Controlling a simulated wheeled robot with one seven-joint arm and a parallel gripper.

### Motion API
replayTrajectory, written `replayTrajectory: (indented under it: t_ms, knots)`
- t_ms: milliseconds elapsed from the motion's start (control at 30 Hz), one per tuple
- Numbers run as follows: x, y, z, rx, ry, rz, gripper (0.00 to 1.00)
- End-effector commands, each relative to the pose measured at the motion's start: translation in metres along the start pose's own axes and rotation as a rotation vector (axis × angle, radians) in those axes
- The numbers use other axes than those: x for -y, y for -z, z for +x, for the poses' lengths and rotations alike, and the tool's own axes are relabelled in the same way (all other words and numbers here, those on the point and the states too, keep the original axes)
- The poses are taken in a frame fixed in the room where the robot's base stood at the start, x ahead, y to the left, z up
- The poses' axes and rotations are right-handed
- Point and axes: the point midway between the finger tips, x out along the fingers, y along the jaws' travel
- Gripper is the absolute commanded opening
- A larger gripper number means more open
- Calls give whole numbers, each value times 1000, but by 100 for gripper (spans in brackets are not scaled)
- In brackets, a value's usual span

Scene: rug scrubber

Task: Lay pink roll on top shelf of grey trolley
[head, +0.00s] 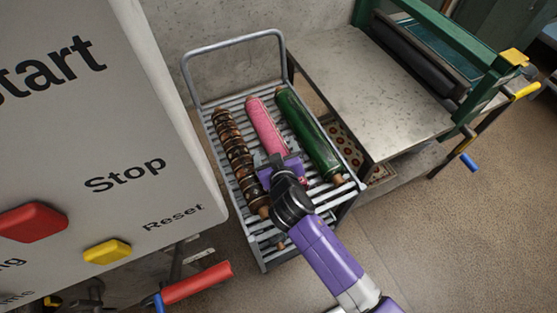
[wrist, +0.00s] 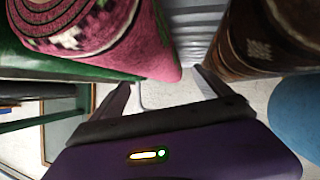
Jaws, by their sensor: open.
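The pink roll (head: 266,127) lies on the slatted top shelf of the grey trolley (head: 222,45), between two other rolls. My gripper (head: 281,170) is over the near end of the pink roll and hides that end in the head view. In the wrist view the patterned spiral end of the pink roll (wrist: 150,45) is close, at the upper left. My gripper's fingers (wrist: 166,82) are spread there, with no roll held between them. Whether a finger touches the pink roll cannot be told.
A brown patterned roll (head: 233,150) lies left of the pink roll and a green roll (head: 307,130) right of it, both on the shelf. A white panel (head: 120,110) with buttons stands at left. A grey table (head: 365,85) with a green-framed machine (head: 480,100) stands at right.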

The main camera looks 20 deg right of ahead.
Motion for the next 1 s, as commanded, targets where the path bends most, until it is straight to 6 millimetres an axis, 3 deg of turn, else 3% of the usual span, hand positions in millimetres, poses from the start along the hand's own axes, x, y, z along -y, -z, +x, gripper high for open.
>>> replayTrajectory:
  t_ms: [200, 400, 1000]
  knots:
    - [1, -1, -44, -1, 2, 0, 89]
    - [0, -1, -68, 0, 1, -1, 89]
    - [0, 0, -74, 0, 1, 0, 89]
